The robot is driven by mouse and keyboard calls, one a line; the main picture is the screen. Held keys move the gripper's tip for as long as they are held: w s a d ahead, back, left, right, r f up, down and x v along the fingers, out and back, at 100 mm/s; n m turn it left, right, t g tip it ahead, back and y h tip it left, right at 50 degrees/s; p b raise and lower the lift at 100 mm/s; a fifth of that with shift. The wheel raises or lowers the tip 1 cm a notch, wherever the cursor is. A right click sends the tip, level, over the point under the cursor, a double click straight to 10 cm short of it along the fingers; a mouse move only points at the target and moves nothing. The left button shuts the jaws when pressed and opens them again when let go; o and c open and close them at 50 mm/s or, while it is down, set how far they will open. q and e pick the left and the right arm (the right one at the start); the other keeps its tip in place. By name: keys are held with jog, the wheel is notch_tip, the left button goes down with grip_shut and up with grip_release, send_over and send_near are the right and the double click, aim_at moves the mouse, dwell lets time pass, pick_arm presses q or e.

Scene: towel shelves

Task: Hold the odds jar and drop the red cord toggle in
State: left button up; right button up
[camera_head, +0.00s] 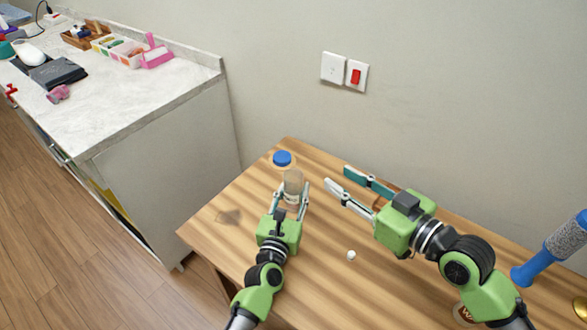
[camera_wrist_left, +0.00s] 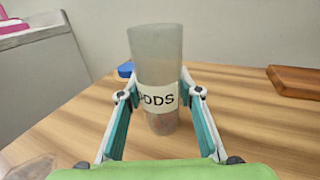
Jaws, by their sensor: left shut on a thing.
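The odds jar (camera_head: 293,180) is a clear, upright cylinder over the wooden table. In the left wrist view its white label (camera_wrist_left: 158,99) reads "ODDS", the first letter partly hidden. Faint reddish bits show through its lower part, too blurred to identify. My left gripper (camera_head: 290,194) is shut on the jar, a finger on each side. My right gripper (camera_head: 337,176) is open, its fingers pointing toward the jar from the right, with nothing seen between them. I cannot make out the red cord toggle for certain in either view.
A blue lid (camera_head: 282,158) lies behind the jar. A small white ball (camera_head: 351,255) lies in front of my right gripper. A brown wooden board (camera_wrist_left: 300,82) lies at the back right. A cluttered counter (camera_head: 130,90) stands left.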

pick_arm(q)
jog(key=o, duration=1.2)
jog(key=v, duration=1.2)
jog(key=shift+f, duration=0.1)
